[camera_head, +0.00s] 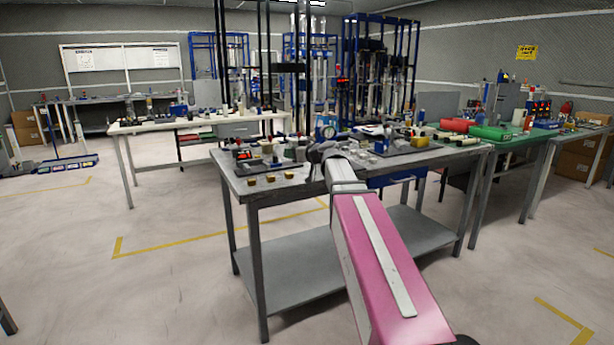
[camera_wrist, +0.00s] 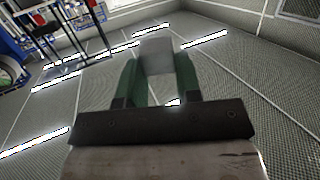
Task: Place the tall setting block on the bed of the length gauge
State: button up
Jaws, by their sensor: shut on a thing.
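My gripper (camera_wrist: 157,78) shows in the wrist view with its two green fingers on either side of a pale grey block, the tall setting block by its look (camera_wrist: 156,52). The block stands out beyond the fingertips, clear of any surface in that view. In the head view my pink arm reaches to the grey workbench (camera_head: 270,192), and the wrist hides the fingers and block there. A dark-based device (camera_head: 400,150) stands on the bench right of my wrist, and another with a red display (camera_head: 243,155) stands left. I cannot tell which is the length gauge.
Several small brass-coloured blocks (camera_head: 269,179) lie along the bench's front left. Small parts crowd the rest of the top. A green-topped bench (camera_head: 492,133) adjoins at the right, and a white table (camera_head: 150,126) stands behind left. The floor in front is clear.

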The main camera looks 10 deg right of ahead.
jog(key=w+d+f, duration=0.2)
jog(key=w, duration=0.1)
jog(key=w+d+f, duration=0.2)
jog(key=d, duration=0.1)
jog(key=w+d+f, duration=0.2)
jog(key=w+f, duration=0.1)
jog(key=shift+w+d, duration=0.3)
jog(key=shift+d, duration=0.05)
jog(key=shift+f, duration=1.8)
jog(key=shift+f, duration=0.1)
jog(key=o, duration=1)
jog(key=shift+f, duration=0.1)
